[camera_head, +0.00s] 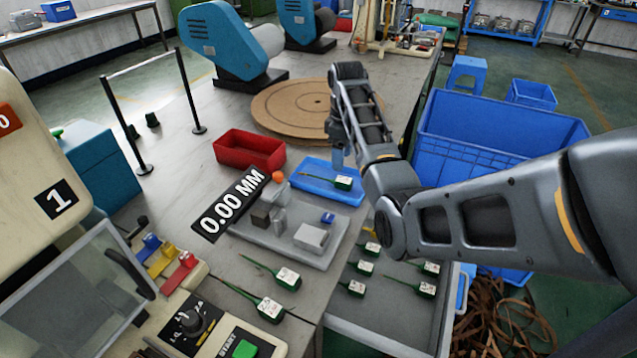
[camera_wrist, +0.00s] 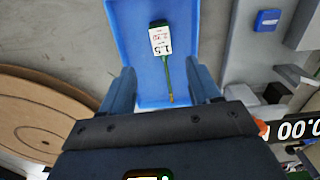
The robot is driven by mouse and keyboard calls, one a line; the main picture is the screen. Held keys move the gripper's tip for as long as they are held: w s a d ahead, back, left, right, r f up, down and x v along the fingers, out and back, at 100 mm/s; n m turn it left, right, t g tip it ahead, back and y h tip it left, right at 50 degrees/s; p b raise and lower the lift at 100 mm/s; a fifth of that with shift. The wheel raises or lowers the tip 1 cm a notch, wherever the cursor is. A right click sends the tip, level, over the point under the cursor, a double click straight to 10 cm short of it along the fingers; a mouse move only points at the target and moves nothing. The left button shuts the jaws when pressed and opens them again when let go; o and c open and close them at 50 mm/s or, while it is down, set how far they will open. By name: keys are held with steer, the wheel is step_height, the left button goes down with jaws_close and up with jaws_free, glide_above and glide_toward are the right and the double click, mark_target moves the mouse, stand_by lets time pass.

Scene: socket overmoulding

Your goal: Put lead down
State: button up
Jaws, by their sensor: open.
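A green lead with a white label (camera_wrist: 160,42) lies in the blue tray (camera_wrist: 125,22). In the head view the lead (camera_head: 343,182) lies in the same blue tray (camera_head: 350,197), its thin end pointing left. My gripper (camera_wrist: 163,88) is open above the tray, its two blue fingers apart on either side of the lead's thin end. Nothing shows between the fingertips as held. In the head view my gripper (camera_head: 337,158) is at the tray's back edge, partly hidden by my arm.
A red bin (camera_head: 249,150) stands left of the tray, a round brown board (camera_head: 285,108) behind it. A grey fixture plate (camera_head: 285,245) with a 0.00 MM sign (camera_head: 229,205) is in front. Several other leads (camera_head: 287,278) lie at the front, some in a grey tray (camera_head: 385,325).

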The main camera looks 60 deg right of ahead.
mark_target(342, 179)
steer(key=shift+a+f, duration=0.15)
steer(key=shift+f, duration=1.3)
steer(key=shift+s+f+p, duration=0.15)
steer(key=shift+f+p, duration=0.05)
steer(key=shift+f, duration=1)
steer(key=shift+s+f+p, duration=0.1)
steer(key=shift+f+p, duration=0.1)
steer(key=shift+f, duration=0.95)
steer(key=shift+c, duration=0.3)
steer(key=c, duration=1.1)
steer(key=shift+r, duration=0.15)
